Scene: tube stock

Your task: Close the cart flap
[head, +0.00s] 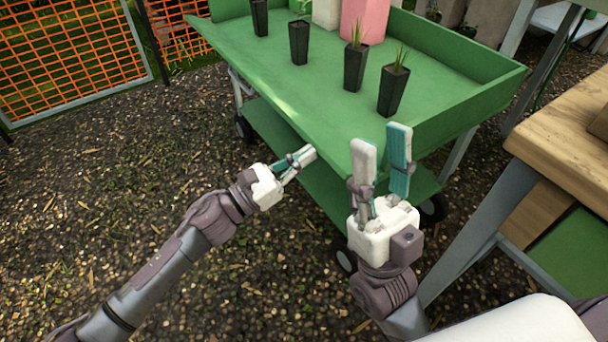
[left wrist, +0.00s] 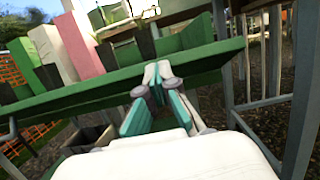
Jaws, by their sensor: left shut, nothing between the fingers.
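The green cart (head: 455,110) has raised walls at its right and back. Its near-left side has no upright wall. The flap (head: 270,100) appears to lie lowered there, running out to the long near-left edge; I cannot make out its hinge line. My left gripper (head: 308,156) is shut and empty, its tips close to that edge. In the left wrist view the fingertips (left wrist: 158,72) overlap the green board's edge (left wrist: 90,90); contact cannot be told. My right gripper (head: 382,140) is open and empty, in front of the cart's near corner, partly hiding it.
Several black pots with plants (head: 355,68) stand on the cart top, with a pink box (head: 365,20) behind. A lower green shelf (head: 290,150) sits beneath. A wooden table (head: 565,130) stands close on the right. Orange mesh fencing (head: 70,50) is at the left. The ground left is clear.

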